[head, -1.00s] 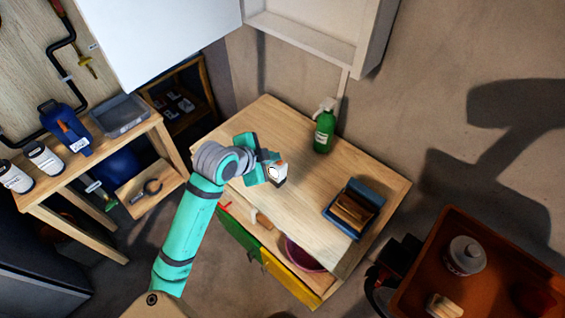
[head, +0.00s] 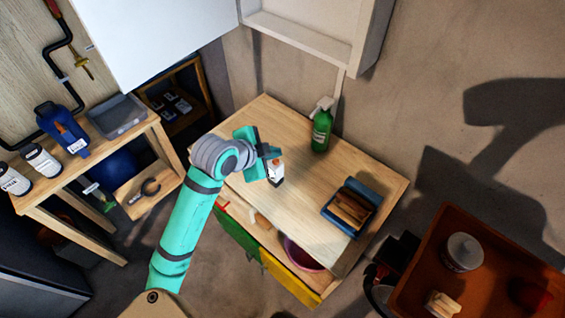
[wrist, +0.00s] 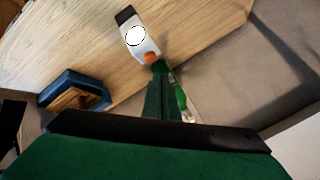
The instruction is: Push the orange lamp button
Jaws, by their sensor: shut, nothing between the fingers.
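The lamp (head: 277,174) is a small white body with a dark end, on the wooden top of the cabinet. In the wrist view the lamp (wrist: 145,46) shows a bright round white face, and its orange button (wrist: 151,57) is at the end nearest my gripper. My gripper (wrist: 159,67) is shut and empty, with its fingertips right at the orange button. I cannot tell whether they touch it. In the head view my gripper (head: 273,155) is beside the lamp and partly covers it.
A green spray bottle (head: 320,131) stands at the back of the top. A blue tray (head: 336,217) with brown contents sits on the right. The cabinet (head: 240,235) has a partly open drawer in front. An orange cart (head: 415,285) stands at lower right.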

